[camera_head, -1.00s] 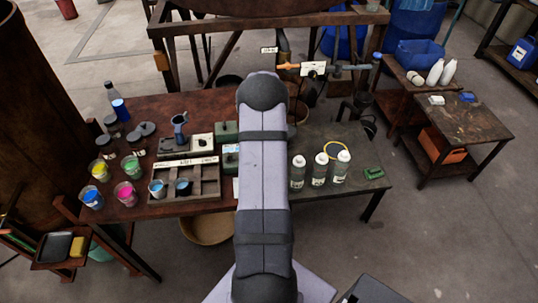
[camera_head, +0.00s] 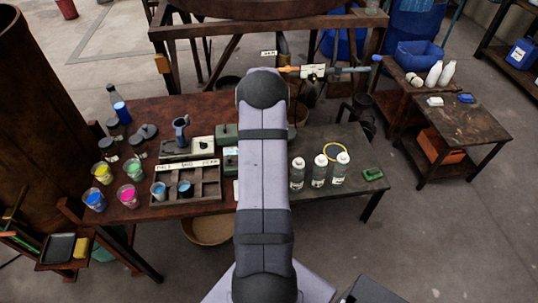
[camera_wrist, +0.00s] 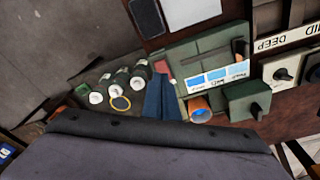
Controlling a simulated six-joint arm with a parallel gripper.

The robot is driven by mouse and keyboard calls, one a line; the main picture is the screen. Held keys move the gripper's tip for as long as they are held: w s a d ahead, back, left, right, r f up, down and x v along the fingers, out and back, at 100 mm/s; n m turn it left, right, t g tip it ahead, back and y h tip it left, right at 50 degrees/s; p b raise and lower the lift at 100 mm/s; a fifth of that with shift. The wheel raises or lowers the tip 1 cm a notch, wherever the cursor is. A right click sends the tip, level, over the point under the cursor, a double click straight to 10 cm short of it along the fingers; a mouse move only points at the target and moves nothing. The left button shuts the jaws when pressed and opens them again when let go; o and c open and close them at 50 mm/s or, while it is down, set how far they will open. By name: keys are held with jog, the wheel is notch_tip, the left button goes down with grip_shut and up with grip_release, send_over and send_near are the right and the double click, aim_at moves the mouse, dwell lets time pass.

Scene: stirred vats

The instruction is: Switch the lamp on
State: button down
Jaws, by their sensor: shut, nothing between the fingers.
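No part in view is clearly a lamp. In the wrist view, a green box with a dark knob (camera_wrist: 245,100) and a cream box with a dark knob (camera_wrist: 283,72) sit right of my gripper. The green box (camera_head: 226,132) and the cream box (camera_head: 203,144) also show left of my arm in the head view. A larger green box (camera_wrist: 205,52) with a strip of blue samples (camera_wrist: 220,77) is nearer my fingers. My gripper (camera_wrist: 162,90) is shut and empty, its blue fingers apart from the knobs. In the head view my arm hides it.
An orange cylinder with a blue end (camera_wrist: 199,109) lies beside the green box. A labelled tray (camera_head: 189,199) and paint cups (camera_head: 129,196) are at the left.

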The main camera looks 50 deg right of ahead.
notch_tip(320, 180, up, 3)
jog(key=shift+r+p, duration=0.15)
jog(key=shift+p, duration=0.7)
jog(key=s+a+f+n+y, duration=0.1)
jog(key=s+a, duration=0.1)
jog(key=a, duration=0.1)
jog(key=s+a+f+n+g, duration=0.1)
jog(key=s+a+f, duration=0.1)
jog(key=a, duration=0.1)
jog(key=s+a+f+n+y, duration=0.1)
jog(key=s+a+f, duration=0.1)
jog(key=a, duration=0.1)
jog(key=shift+s+n+g+y, duration=0.2)
jog(key=shift+n+g+y, duration=0.1)
jog(key=s+a+r+n, duration=0.2)
jog(key=a+r, duration=0.1)
jog(key=a, duration=0.6)
jog(key=s+a+r+n+g, duration=0.1)
jog(key=s+a+r+n, duration=0.15)
jog(key=a, duration=0.55)
jog(key=s+a+r+n, duration=0.2)
jog(key=s+a+r, duration=0.15)
jog(key=a, duration=0.55)
jog(key=w+a+r+n+t, duration=0.2)
jog(key=w+a+r+n, duration=0.3)
jog(key=a, duration=0.2)
jog(key=shift+w+a+r+h, duration=0.15)
jog(key=shift+a+r+h, duration=0.15)
jog(key=shift+h, duration=0.1)
